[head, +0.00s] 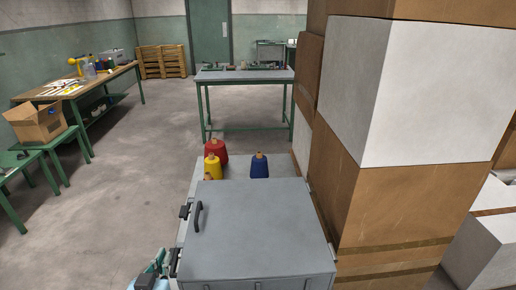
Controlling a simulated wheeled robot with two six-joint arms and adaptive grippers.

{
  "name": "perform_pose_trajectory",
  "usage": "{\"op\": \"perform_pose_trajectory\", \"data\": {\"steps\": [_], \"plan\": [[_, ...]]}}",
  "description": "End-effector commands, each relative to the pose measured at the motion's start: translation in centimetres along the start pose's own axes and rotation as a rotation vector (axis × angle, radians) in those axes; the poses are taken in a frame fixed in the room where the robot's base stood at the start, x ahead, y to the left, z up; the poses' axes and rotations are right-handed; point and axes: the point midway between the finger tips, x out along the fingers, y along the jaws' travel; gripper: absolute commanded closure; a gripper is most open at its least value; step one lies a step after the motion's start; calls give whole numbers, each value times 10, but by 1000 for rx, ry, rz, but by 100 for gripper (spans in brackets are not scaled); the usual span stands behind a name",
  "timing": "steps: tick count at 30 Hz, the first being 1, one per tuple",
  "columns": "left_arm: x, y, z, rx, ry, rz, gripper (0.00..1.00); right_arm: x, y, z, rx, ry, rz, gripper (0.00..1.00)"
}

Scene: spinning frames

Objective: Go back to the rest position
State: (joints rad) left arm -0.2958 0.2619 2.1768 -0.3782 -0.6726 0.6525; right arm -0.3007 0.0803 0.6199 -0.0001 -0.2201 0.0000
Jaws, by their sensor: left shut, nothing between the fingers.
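My left gripper (151,279) shows at the bottom edge of the head view, left of the grey cabinet or machine (258,232) with a black handle on its lid. Its fingers are shut and hold nothing. Only part of it shows; the rest is cut off by the picture's edge. My right gripper is not in view.
Tall stacked boxes (408,200) crowd the right. A green-legged table (244,76) stands further back. Open floor (110,200) lies to the left, before benches with an open carton (36,124).

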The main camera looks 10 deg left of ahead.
Motion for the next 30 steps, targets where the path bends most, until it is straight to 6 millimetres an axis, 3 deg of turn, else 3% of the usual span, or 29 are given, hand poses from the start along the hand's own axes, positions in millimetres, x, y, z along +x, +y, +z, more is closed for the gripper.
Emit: {"op": "perform_pose_trajectory", "data": {"steps": [5, 9, 16, 19, 24, 27, 30], "plan": [[-37, -7, 63, 69, -279, -49, 100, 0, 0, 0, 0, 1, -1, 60], [-92, -3, 122, 164, -581, -16, 100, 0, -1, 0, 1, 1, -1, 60], [-193, 12, 180, 311, -984, 160, 100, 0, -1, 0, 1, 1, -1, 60], [-170, 8, 224, 311, -1010, 149, 100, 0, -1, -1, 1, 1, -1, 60], [-149, -3, 303, 305, -1052, 136, 100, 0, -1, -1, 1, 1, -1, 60], [-148, -12, 357, 300, -1080, 129, 100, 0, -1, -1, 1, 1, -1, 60], [-161, -25, 419, 295, -1118, 122, 100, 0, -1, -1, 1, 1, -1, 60]]}}
